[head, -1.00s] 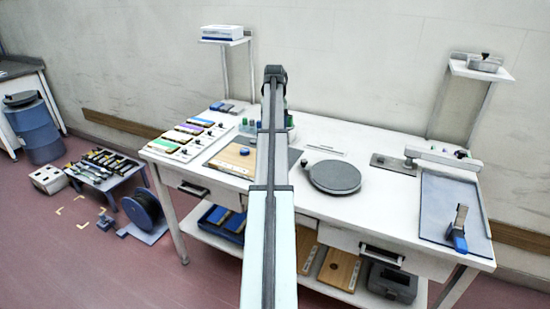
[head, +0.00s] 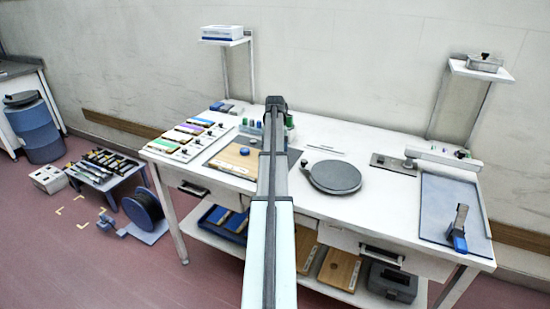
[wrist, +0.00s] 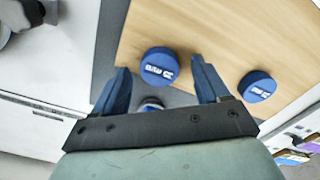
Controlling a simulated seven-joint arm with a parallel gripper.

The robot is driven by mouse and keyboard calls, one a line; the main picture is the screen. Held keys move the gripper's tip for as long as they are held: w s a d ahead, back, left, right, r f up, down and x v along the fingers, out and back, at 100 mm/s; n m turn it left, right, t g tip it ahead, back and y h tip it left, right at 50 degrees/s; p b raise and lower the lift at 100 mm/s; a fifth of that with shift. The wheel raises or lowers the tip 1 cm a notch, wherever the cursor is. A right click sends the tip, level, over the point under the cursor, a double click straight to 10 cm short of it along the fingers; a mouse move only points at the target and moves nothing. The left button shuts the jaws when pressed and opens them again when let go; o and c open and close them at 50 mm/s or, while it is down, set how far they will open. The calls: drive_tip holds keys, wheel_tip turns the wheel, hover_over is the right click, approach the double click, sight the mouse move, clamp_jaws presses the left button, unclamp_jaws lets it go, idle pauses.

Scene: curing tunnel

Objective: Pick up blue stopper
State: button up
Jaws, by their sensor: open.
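In the wrist view a blue stopper (wrist: 159,66) with white marks on its face sits at the edge of a wooden board (wrist: 220,30). My gripper (wrist: 160,68) is open, with one blue finger on each side of this stopper in the picture. I cannot tell how far above it the fingers are. A second blue stopper (wrist: 257,86) lies on the board right of the fingers. In the head view one blue stopper (head: 244,151) shows on the board (head: 232,161); my arm hides the fingers.
A round dark plate (head: 334,178) stands right of my arm on the white bench (head: 320,205). Small green-topped items (head: 289,121) stand behind my arm. A grey tray (head: 450,190) with a blue-ended tool lies at right.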

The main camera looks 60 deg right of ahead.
drive_tip(key=shift+c, duration=0.2)
drive_tip(key=c, duration=1.1)
drive_tip(key=shift+r, duration=7.45)
